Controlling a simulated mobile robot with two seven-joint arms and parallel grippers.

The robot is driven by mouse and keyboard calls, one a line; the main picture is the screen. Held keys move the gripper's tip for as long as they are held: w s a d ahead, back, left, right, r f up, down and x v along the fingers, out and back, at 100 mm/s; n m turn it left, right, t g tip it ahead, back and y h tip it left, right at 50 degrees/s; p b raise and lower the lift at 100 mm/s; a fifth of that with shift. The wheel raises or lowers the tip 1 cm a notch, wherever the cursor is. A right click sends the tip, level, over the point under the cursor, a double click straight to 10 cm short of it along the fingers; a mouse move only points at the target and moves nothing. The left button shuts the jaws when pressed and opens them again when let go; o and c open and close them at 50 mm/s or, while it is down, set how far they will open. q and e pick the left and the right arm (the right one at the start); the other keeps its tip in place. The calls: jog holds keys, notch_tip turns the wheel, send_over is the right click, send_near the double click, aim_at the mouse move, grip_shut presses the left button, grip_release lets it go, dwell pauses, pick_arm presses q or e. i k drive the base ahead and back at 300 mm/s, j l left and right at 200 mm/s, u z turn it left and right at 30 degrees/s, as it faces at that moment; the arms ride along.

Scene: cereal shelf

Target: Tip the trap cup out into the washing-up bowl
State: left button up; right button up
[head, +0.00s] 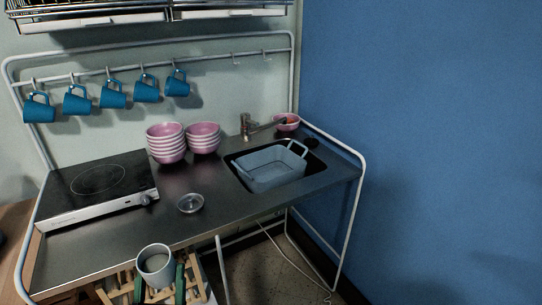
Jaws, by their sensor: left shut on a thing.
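The trap cup (155,268), a round pale grey cup with an open top, shows at the lower left, in front of the counter's front edge. Its opening faces up and toward me, and the inside looks grey; I cannot tell what is in it. My left gripper (159,284) is shut on the cup, with dark green fingers on either side of it. The washing-up bowl (277,180), a blue-grey tub with raised handles, sits in the sink to the right, apart from the cup. My right gripper is not in view.
A hob (100,190) fills the counter's left side. Stacked pink bowls (166,150) stand at the back, and a small clear round dish (190,203) lies near the front. A tap (247,126) stands behind the sink. Blue mugs (113,96) hang above. A wooden slatted rack (104,292) is below.

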aim_at(263, 171)
jog(key=z, duration=1.2)
jog(key=i+j, duration=0.15)
jog(key=i, duration=0.3)
jog(key=i+j, duration=0.1)
jog(key=i, duration=0.35)
jog(key=i+j, duration=0.15)
jog(key=i, duration=0.25)
